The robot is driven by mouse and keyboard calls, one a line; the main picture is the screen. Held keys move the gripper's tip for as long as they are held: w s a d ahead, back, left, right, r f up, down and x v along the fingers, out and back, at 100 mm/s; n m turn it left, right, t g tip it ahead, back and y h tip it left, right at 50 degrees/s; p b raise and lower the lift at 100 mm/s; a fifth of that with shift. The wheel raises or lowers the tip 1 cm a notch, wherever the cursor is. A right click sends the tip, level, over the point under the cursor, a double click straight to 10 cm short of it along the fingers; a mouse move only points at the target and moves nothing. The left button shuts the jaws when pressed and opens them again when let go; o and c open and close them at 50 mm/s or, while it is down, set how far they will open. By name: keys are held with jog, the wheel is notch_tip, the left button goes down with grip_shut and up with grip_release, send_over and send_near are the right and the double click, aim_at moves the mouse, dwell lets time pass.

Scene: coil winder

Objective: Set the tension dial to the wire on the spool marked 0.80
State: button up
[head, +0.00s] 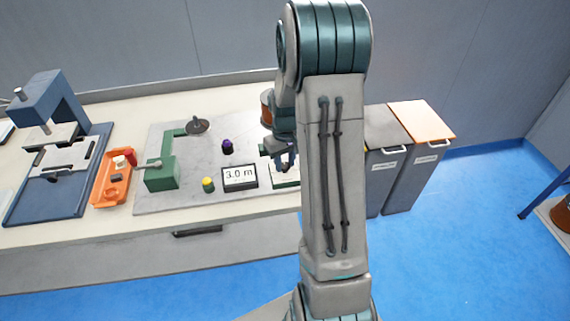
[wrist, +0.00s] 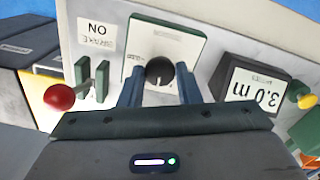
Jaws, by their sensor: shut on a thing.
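The tension dial is a black round knob (wrist: 159,69) on a white scale plate with a green surround (wrist: 190,35), seen in the wrist view. My gripper (wrist: 160,82) has its two blue-grey fingers on either side of the knob, shut on it. The marks on the scale are too small to read. In the head view my gripper (head: 286,157) is over the right end of the winder's grey base plate (head: 225,110), and my arm hides much of this area. A copper-coloured spool (head: 266,108) shows partly beside my arm; no 0.80 mark is readable.
A display reading 3.0 m (head: 239,177) stands left of my gripper, near a yellow button (head: 208,184) and a purple-topped black knob (head: 227,146). Bins (head: 420,150) stand right of the bench.

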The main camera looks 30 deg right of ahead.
jog(key=m+b, duration=0.1)
jog(key=m, duration=0.3)
jog(key=shift+m, duration=0.4)
jog(key=m, duration=0.9)
jog(key=shift+r+m, duration=0.1)
jog(key=shift+m, duration=0.3)
jog(key=shift+m+p, duration=0.75)
jog(key=shift+m, duration=1.25)
jog(key=o, duration=1)
jog(key=shift+c, duration=0.2)
